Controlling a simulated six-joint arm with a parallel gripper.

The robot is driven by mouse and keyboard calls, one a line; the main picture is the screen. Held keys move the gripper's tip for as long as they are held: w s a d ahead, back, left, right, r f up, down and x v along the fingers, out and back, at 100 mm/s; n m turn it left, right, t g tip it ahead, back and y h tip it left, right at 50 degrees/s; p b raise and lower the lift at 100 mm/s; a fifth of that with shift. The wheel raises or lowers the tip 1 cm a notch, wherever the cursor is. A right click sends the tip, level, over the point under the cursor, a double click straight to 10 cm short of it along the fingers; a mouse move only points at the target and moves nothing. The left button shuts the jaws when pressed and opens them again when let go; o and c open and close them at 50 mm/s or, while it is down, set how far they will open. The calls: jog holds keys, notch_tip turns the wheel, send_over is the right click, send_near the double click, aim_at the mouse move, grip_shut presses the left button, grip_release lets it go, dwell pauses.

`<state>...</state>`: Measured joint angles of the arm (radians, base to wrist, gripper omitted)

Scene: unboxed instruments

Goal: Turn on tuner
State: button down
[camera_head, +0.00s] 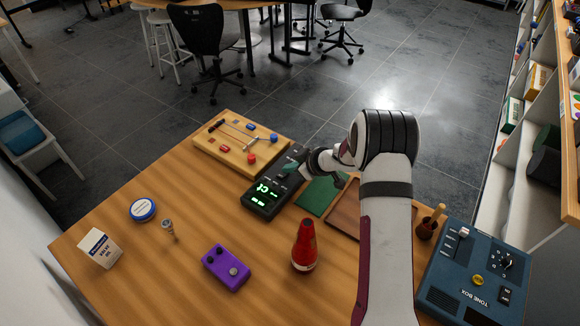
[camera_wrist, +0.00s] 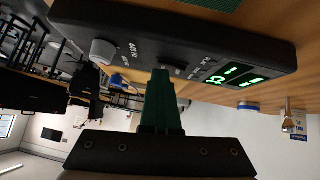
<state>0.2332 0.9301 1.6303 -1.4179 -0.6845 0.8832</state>
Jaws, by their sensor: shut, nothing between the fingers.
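The tuner (camera_head: 258,205) is a black box on the wooden table, just left of my gripper in the head view. Its display (camera_head: 264,192) glows green with digits. In the wrist view the tuner (camera_wrist: 200,38) spans the top, with a grey knob (camera_wrist: 103,51) on the left and the lit display (camera_wrist: 238,78) on the right. My gripper (camera_head: 289,169) is shut and empty, at the tuner's far part. In the wrist view the green fingertips (camera_wrist: 161,76) point at the face between knob and display, close to a small button (camera_wrist: 173,71). I cannot tell whether they touch.
A wooden board with colored knobs (camera_head: 240,143) lies behind the tuner. A green mat (camera_head: 318,194) and a brown tray (camera_head: 345,210) lie right of it. A red cone (camera_head: 304,246), purple pedal (camera_head: 226,268) and blue tone box (camera_head: 478,275) stand nearer.

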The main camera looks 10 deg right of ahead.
jog(key=shift+s+a+r, duration=0.15)
jog(key=shift+s+a, duration=0.35)
jog(key=shift+r, duration=0.35)
jog(key=r, duration=0.3)
jog(key=shift+w+d+r, duration=0.2)
jog(key=shift+r, duration=0.05)
jog(key=w+d+v, duration=0.1)
jog(key=v, duration=0.8)
jog(key=shift+s+d+r, duration=0.2)
jog(key=shift+s+d, duration=0.05)
jog(key=shift+d, duration=0.05)
